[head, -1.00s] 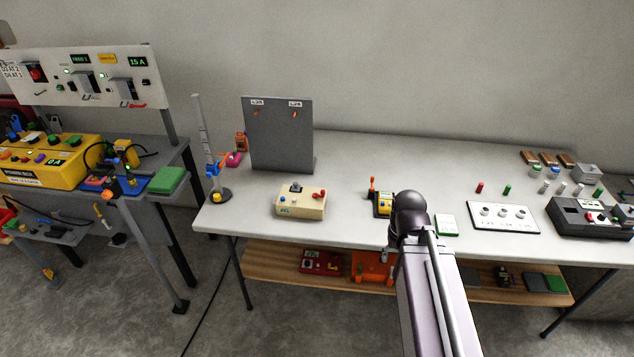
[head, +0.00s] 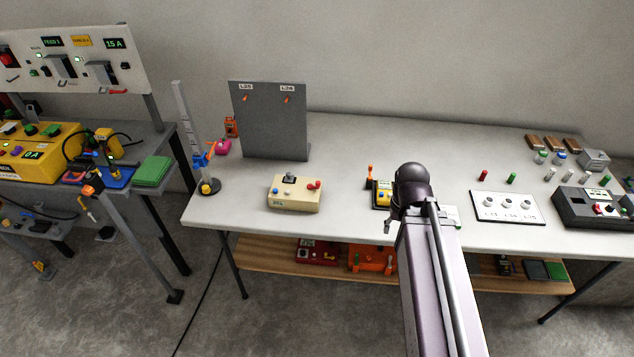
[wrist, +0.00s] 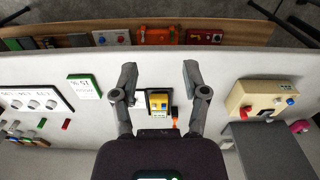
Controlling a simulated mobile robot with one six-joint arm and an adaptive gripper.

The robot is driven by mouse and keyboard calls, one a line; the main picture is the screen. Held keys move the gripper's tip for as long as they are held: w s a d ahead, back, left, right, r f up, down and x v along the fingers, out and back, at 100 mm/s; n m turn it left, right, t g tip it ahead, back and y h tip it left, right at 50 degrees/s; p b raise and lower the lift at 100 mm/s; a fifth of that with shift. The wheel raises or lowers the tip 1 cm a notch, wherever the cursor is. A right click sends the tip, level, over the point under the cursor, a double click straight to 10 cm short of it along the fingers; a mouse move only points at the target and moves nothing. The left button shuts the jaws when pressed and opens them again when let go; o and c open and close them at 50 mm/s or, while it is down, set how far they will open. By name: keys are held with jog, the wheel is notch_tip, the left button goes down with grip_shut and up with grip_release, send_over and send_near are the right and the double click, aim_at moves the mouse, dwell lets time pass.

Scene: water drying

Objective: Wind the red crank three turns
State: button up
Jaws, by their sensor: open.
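A beige box (head: 295,194) stands on the table left of my arm. It carries a red part (head: 314,185) that may be the crank; its exact shape is too small to tell. In the wrist view the beige box (wrist: 262,99) is at the right, with the red part (wrist: 246,110) on it. My gripper (wrist: 158,68) is open and empty above the table, clear of the beige box. A small yellow and black device (wrist: 158,101) shows between its fingers.
The yellow device (head: 382,193) has an upright orange lever (head: 369,171). A grey panel (head: 270,120) stands behind the beige box. A white plate with round knobs (head: 508,207) and a dark console (head: 590,212) are at the right. A lower shelf (head: 270,257) holds boxes.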

jog(key=shift+d, duration=0.1)
notch_tip(320, 180, up, 3)
jog(key=n+p, duration=0.3)
jog(key=n, duration=3.3)
send_over(318, 182)
jog(key=shift+w, duration=0.1)
jog(key=shift+f, duration=0.1)
notch_tip(318, 182, down, 14)
jog(key=b, duration=1.3)
jog(key=shift+r+b, duration=0.2)
jog(key=shift+b, duration=0.15)
